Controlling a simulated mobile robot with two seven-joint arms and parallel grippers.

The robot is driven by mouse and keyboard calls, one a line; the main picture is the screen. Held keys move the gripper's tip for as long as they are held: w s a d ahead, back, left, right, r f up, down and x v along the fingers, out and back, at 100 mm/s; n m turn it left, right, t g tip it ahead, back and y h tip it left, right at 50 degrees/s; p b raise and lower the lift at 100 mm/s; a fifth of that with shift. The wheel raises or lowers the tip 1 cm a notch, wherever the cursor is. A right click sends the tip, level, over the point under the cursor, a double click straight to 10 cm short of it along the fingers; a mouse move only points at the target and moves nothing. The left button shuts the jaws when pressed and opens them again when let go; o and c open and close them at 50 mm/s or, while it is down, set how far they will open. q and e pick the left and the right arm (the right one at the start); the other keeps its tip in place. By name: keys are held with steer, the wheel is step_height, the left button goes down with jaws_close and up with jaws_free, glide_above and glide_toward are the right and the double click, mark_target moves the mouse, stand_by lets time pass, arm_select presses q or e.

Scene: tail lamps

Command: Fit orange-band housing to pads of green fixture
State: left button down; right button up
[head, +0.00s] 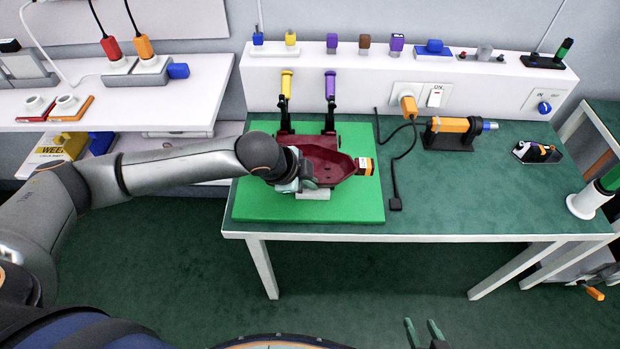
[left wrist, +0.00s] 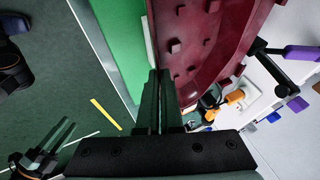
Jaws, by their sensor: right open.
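The dark red housing (head: 335,160) is over the green fixture (head: 360,205), with an orange-yellow band (head: 366,166) at its right end. Its inner face with small square bosses fills the upper middle of the left wrist view (left wrist: 195,45). My left gripper (head: 300,178) is at the housing's near left edge; in the left wrist view its fingers (left wrist: 160,100) are close together on the housing's rim. A pale pad (head: 313,193) shows just below the gripper. Whether the housing touches the pads is hidden. My right gripper (head: 424,332) is open and empty, low in front of the table.
Two clamps with a yellow handle (head: 286,85) and a purple handle (head: 330,86) stand at the fixture's back. A black cable (head: 393,170) lies right of the fixture. An orange tool (head: 450,130) and a small black device (head: 537,152) are further right.

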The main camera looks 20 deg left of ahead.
stand_by(0.6)
arm_select(q)
steer(key=shift+p, duration=0.6)
steer(key=shift+f, duration=0.2)
steer(key=shift+f+b, duration=0.3)
steer(key=shift+f, duration=1)
steer(key=c, duration=1)
jaws_free()
